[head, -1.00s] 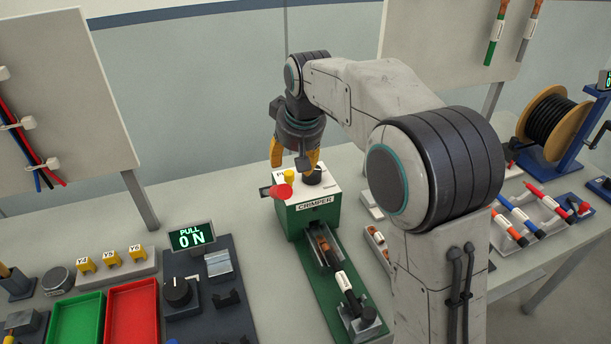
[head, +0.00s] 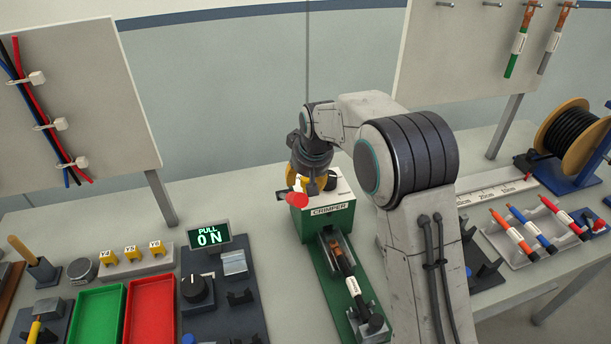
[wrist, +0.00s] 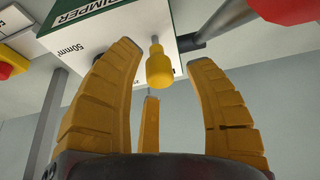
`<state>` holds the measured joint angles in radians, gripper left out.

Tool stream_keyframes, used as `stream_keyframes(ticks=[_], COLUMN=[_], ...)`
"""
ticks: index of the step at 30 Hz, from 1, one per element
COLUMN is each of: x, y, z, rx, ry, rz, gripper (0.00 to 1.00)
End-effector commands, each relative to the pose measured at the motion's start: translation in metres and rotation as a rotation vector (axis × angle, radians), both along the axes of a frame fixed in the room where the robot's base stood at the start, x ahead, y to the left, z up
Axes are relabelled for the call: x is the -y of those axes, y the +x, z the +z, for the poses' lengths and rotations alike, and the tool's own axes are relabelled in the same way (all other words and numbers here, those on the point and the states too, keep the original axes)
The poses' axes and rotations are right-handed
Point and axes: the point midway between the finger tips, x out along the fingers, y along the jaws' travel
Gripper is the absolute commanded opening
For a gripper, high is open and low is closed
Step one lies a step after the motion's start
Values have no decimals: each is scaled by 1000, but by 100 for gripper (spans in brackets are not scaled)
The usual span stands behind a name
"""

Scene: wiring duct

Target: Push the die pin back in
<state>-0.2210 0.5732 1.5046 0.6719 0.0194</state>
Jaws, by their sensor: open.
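The die pin, a yellow knob on a silver shaft (wrist: 159,68), sticks out of the white face of the crimper (wrist: 95,32) in the wrist view. In the head view the crimper (head: 328,222) is a green box with a white top, and the pin cannot be told apart from my yellow fingers. My gripper (head: 312,184) is at the top of the crimper. Its open fingers (wrist: 163,62) are spread around the knob in the wrist view, with visible gaps on both sides. How deep the shaft sits is hidden.
A red knob (head: 297,199) on a lever stands close beside my fingers; it also shows at the top of the wrist view (wrist: 285,8). A cable (head: 346,268) lies in the crimper's green bed. Green (head: 68,316) and red (head: 128,311) trays stand left.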

Motion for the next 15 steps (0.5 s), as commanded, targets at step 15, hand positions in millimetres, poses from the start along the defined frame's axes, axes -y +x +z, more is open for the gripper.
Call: stream_keyframes(ticks=[15], x=[0], y=[2], z=[-5], rx=[1], ry=[0], rz=[0], gripper=[44])
